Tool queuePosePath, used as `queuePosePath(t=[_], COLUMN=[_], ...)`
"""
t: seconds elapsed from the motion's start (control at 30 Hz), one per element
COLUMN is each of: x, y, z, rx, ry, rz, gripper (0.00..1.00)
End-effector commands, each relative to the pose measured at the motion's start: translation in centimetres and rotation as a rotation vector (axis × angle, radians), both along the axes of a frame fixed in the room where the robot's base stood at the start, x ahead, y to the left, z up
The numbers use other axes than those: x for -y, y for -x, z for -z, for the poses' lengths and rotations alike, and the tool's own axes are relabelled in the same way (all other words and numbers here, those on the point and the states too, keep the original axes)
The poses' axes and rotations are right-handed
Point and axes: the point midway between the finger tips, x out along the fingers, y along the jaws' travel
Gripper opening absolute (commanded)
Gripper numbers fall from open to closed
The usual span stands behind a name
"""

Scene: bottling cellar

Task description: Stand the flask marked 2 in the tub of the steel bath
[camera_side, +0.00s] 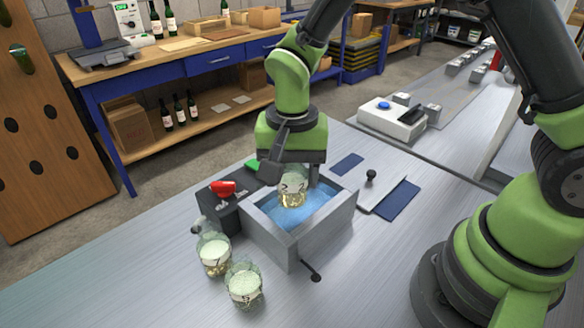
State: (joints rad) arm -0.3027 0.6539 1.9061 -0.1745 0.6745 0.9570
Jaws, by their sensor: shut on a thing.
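The flask marked 2 (292,190) holds pale yellow liquid and hangs upright below my gripper (291,172). My gripper is shut on its upper part, and the jaws hide its neck. The steel bath (270,238) stands on the bench with blue water in its open tub (318,205). The flask is over or partly inside the tub; I cannot tell whether its base touches the water or the tub floor.
Two more flasks, one marked 7 (214,254) and one marked 5 (243,286), stand on the bench left of the bath. A red switch (222,187) sits on the bath's dark side box.

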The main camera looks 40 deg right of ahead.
Motion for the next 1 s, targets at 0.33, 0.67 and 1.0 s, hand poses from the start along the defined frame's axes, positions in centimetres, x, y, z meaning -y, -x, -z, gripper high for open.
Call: queuePosePath(t=[0.33,0.67,1.0], x=[0.0,0.0,0.0], y=[0.0,0.0,0.0], z=[1.1,2.2,2.6], rx=[-0.001,-0.001,0.001], ry=[0.001,0.001,-0.001], rz=[0.0,0.001,0.0], gripper=[0.27,0.27,0.27])
